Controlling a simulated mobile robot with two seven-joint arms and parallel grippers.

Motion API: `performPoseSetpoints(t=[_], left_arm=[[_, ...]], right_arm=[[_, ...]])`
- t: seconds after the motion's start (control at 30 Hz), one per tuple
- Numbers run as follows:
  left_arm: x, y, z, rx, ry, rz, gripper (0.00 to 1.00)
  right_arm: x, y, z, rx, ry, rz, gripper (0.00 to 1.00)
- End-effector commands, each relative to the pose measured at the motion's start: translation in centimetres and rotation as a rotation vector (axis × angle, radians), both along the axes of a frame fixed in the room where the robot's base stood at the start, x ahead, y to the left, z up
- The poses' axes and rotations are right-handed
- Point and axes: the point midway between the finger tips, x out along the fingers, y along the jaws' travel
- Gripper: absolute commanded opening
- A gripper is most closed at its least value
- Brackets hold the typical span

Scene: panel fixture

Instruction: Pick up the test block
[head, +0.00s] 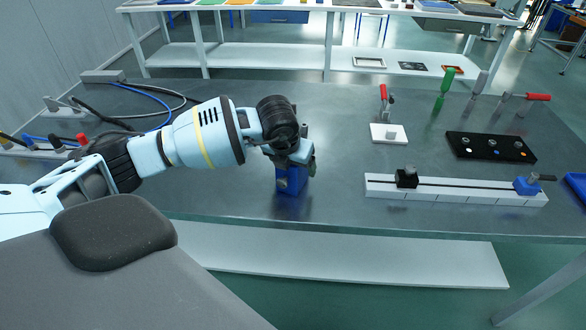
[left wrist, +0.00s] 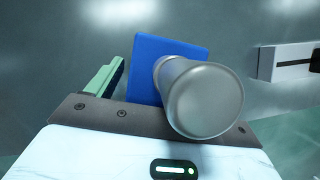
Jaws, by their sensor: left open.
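A blue block (head: 290,182), which looks like the test block, stands on the grey metal table. In the left wrist view the blue block (left wrist: 148,58) has a round metal cylinder (left wrist: 205,98) rising from it toward the camera. My left gripper (head: 296,160) points down right over the block and hides its top in the head view. In the left wrist view one green-padded finger (left wrist: 103,76) lies left of the block, with a gap between them. The other finger is hidden behind the cylinder. The jaws are open. My right gripper is not in view.
A white rail (head: 450,194) with a black slider (head: 406,177) and a blue clamp (head: 527,185) lies to the right. Behind it are a black panel (head: 490,147), a white plate (head: 382,134) and upright tools. Cables (head: 150,100) lie at the back left. The table's front edge is close to the block.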

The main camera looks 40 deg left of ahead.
Motion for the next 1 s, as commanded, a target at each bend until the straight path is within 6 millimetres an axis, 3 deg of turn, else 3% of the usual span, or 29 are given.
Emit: performPoseSetpoints(t=[0.1, 0.63, 1.0], left_arm=[[-0.01, 0.0, 0.03, 0.0, 0.0, 0.0, 0.8], [-0.01, 0.01, 0.08, 0.0, 0.0, 0.0, 0.11], [0.12, 0.02, 0.79, -0.001, -0.006, 0.001, 0.11]], right_arm=[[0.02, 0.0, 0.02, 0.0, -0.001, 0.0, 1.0], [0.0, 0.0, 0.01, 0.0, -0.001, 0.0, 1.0], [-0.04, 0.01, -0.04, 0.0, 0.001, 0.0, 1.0]])
